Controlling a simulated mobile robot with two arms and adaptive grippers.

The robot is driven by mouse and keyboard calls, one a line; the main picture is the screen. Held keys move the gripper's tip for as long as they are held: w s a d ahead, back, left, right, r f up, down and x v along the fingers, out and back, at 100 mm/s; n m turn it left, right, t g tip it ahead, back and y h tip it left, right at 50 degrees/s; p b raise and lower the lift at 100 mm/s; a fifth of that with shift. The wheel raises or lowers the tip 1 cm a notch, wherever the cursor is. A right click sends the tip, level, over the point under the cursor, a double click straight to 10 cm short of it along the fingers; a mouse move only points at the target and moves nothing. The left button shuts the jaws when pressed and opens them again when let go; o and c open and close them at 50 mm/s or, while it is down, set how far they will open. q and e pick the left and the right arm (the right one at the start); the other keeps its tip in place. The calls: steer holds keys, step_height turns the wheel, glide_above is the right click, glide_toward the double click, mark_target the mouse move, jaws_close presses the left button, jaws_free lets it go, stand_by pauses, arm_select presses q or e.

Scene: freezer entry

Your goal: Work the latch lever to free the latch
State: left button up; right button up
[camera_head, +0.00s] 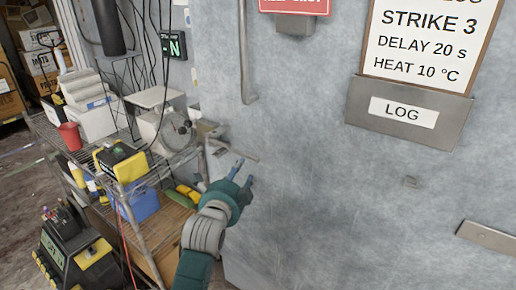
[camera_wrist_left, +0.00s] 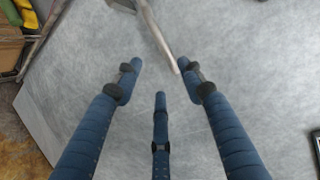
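The latch lever (camera_head: 236,150) is a thin grey metal bar. It sticks out to the right from the latch body (camera_head: 207,130) at the left edge of the grey panel. My left gripper (camera_head: 245,172) is just below the lever's free end, its blue fingers spread and empty. In the left wrist view the lever (camera_wrist_left: 153,32) comes down from the top, and its end shows between the fingertips of the gripper (camera_wrist_left: 160,76), close to the right one. I cannot tell whether they touch. My right gripper is not in view.
A wire shelf (camera_head: 150,186) with boxes, a yellow-black case (camera_head: 122,162) and a red cup (camera_head: 70,135) stands left of my arm. A metal log holder (camera_head: 408,112) hangs on the panel at the right. The panel's middle is mostly bare.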

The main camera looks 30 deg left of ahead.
mark_target(245, 157)
arm_select(q)
steer(key=p+x, duration=0.1)
steer(key=x, duration=0.6)
steer(key=r+p+x, duration=0.1)
steer(key=x, duration=0.2)
steer(key=shift+w+a+f+p, duration=0.1)
steer(key=shift+a+p, duration=0.25)
steer(key=shift+a, duration=0.1)
jaws_close()
